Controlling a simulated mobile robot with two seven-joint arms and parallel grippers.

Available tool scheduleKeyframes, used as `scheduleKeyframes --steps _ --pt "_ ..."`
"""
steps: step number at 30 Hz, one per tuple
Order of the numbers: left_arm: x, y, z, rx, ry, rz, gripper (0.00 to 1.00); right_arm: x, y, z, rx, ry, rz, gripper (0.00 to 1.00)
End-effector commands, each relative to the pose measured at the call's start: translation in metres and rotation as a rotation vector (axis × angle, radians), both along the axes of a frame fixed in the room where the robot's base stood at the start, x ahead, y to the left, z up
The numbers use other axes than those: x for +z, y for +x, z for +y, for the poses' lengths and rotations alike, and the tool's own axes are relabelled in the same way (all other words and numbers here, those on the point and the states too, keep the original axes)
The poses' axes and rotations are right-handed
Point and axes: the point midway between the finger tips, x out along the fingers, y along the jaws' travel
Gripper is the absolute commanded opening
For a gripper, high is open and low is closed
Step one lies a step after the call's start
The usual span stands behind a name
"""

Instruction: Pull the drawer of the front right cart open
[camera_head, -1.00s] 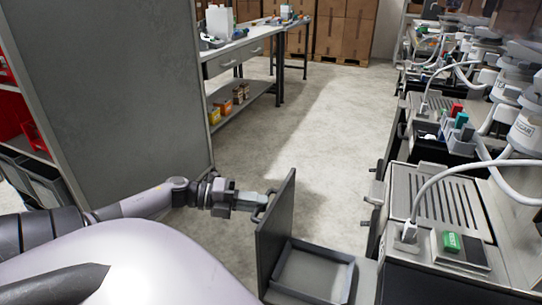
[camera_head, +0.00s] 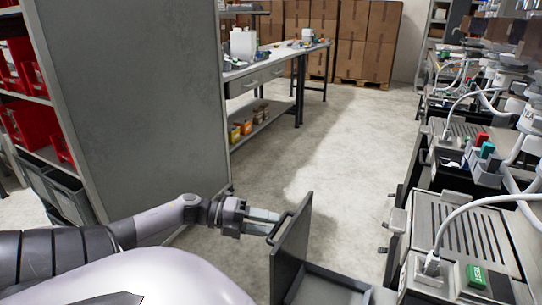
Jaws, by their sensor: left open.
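The front right cart (camera_head: 465,235) stands at the right, with a slotted grey top and a green TEST block (camera_head: 477,276). Its drawer (camera_head: 318,288) is pulled out toward the left, and part of its tray is cut off by the bottom edge. The drawer's dark front panel (camera_head: 293,247) stands upright with a bar handle (camera_head: 279,228) on its left face. My left gripper (camera_head: 268,222) is at the handle, its fingers open and reaching to the bar. I cannot tell whether the fingers touch it. My right gripper is not in view.
A tall grey shelf (camera_head: 130,110) with red bins stands close on the left. A workbench (camera_head: 268,72) is behind it, and stacked boxes (camera_head: 368,40) stand at the back. More carts (camera_head: 470,155) line the right. The floor (camera_head: 325,150) between is clear.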

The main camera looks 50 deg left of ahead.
Motion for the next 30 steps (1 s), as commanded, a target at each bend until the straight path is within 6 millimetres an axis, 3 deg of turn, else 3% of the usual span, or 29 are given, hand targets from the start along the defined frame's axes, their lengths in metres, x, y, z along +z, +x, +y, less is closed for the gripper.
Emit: scheduleKeyframes --steps 12,30 --pt "0.01 -0.04 0.035 0.001 0.001 0.001 0.4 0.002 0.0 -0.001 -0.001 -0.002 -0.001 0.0" --pt "0.011 -0.043 0.038 0.001 0.001 -0.001 0.4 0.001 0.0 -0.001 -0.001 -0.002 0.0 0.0"
